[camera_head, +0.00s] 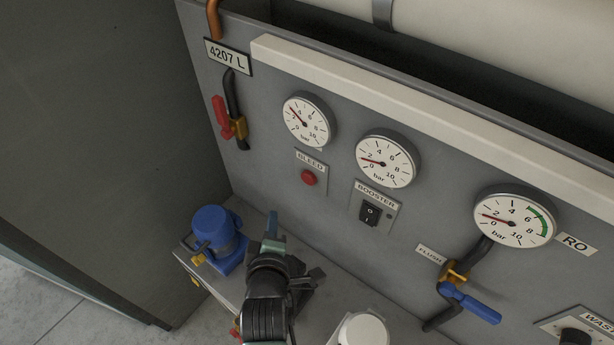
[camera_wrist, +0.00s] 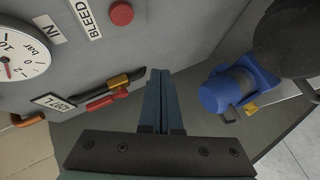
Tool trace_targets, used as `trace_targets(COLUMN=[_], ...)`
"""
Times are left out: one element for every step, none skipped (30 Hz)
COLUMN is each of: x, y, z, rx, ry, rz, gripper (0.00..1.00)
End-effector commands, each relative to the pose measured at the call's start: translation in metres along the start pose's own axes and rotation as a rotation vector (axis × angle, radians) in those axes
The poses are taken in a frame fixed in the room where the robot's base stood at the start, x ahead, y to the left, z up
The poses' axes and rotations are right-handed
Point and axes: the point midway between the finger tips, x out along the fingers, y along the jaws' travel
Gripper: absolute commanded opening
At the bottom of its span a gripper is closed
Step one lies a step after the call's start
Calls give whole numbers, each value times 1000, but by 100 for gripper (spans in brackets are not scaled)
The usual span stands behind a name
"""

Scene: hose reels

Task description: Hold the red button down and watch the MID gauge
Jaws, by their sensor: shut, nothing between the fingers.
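The red button (camera_head: 309,178) sits under the BLEED plate on the grey panel. It also shows at the top of the wrist view (camera_wrist: 121,13). My gripper (camera_head: 272,222) is shut and empty, below and left of the button and apart from it. Its closed fingers show in the wrist view (camera_wrist: 160,74). The middle gauge (camera_head: 384,164) has a red needle between 0 and 2 bar; no name plate shows for it. The left gauge (camera_head: 305,123) has its needle near 2; an IN plate (camera_wrist: 47,27) lies beside it in the wrist view.
The RO gauge (camera_head: 512,219) is at right, above a blue-handled valve (camera_head: 468,302). A BOOSTER switch (camera_head: 370,212) is right of the button. A red-handled valve (camera_head: 222,117) is at upper left. A blue pump-like unit (camera_head: 213,237) stands on the ledge beside my gripper.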

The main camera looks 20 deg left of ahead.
Motion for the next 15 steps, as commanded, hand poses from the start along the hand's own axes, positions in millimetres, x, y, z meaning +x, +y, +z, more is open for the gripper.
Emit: trace_targets(x=[1, 2, 3, 5, 7, 10, 12, 15, 19, 22, 25, 30, 33, 36, 39], y=[1, 1, 2, 3, 4, 6, 8, 10, 12, 14, 17, 19, 22, 24, 27], z=[1, 1, 2, 4, 5, 7, 9, 11, 14, 16, 18, 22, 24, 26, 29], rx=[0, 1, 1, 1, 1, 1, 2, 1, 1, 2, 1, 2, 1, 2, 1], ry=[-1, -1, -1, -1, -2, -3, -2, -2, -2, -1, -2, -2, -3, -3, -2], rz=[1, 1, 2, 2, 2, 2, 4, 5, 4, 4, 4, 5, 6, 5, 4], gripper=[0, 0, 0, 0, 0, 0, 0, 0, 0, 0, 0, 0, 0, 0, 0])
